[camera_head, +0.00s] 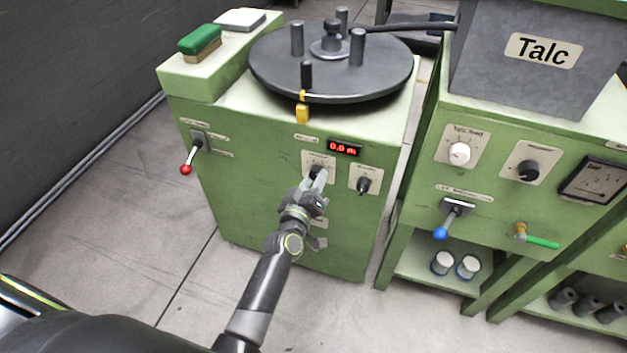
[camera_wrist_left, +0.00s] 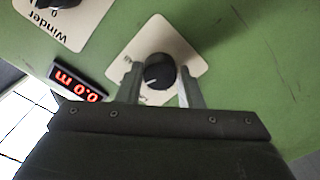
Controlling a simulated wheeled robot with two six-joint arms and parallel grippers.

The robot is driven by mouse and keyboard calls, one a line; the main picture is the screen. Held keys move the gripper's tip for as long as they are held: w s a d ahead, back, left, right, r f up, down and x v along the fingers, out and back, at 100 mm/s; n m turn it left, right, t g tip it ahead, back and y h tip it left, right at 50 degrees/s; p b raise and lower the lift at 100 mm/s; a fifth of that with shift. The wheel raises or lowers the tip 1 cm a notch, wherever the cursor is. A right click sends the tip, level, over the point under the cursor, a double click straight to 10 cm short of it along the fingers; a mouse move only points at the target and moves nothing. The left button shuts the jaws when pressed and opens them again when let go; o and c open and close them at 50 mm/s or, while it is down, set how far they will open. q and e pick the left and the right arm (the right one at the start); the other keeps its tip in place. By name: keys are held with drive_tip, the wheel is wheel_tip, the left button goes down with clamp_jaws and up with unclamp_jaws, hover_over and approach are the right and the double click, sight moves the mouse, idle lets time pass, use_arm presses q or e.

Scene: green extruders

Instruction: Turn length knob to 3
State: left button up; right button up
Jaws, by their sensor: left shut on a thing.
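The black length knob (camera_wrist_left: 158,72) sits on a white label plate on the front of the green winder cabinet (camera_head: 335,235). In the head view the plate (camera_head: 318,157) shows behind my gripper, which largely covers the knob. My left gripper (camera_head: 319,174) is shut on the knob, with one finger on each side in the left wrist view (camera_wrist_left: 160,88). The scale around the knob is mostly hidden, so its setting cannot be read. The red display (camera_head: 344,149) beside it reads 0.0 m. My right gripper is not in view.
The Winder knob (camera_head: 363,185) is close on the right of the length knob. A red-tipped lever (camera_head: 191,157) is on the left. A round turntable (camera_head: 330,62) is on top. A talc machine (camera_head: 480,190) stands to the right, across a narrow gap.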

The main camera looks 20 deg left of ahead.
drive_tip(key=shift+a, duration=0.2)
use_arm(q)
drive_tip(key=o, duration=1)
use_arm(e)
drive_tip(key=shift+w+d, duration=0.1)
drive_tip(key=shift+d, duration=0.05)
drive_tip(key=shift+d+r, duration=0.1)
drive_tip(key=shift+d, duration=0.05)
